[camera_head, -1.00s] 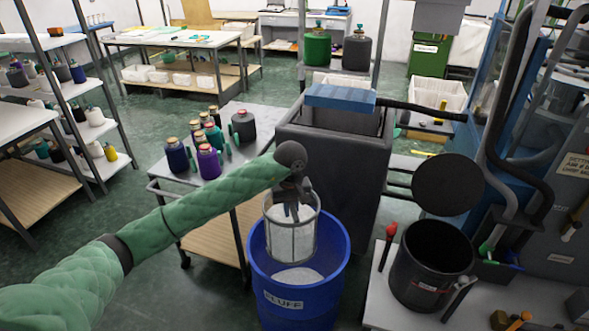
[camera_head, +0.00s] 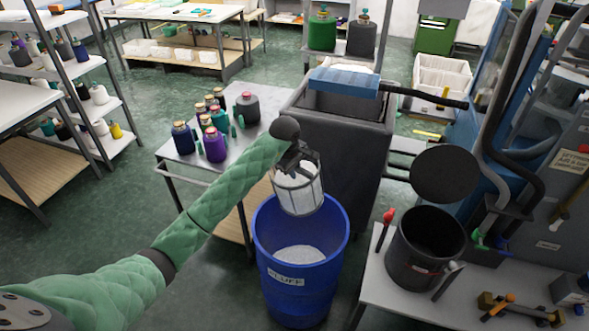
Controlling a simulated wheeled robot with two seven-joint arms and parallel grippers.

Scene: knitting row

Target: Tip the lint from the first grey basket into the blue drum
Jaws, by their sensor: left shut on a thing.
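My left gripper (camera_head: 297,160) is shut on the rim of the grey basket (camera_head: 298,190), a mesh cylinder with white lint showing in it. The basket hangs over the blue drum (camera_head: 302,282), which is labelled "FLUFF", and is slightly tilted. Its lower end is around the level of the drum's rim. White lint (camera_head: 299,255) also lies inside the drum. The gripper's fingers are partly hidden against the basket. My right gripper is not in view.
A large dark grey bin (camera_head: 340,150) with a blue top stands behind the drum.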

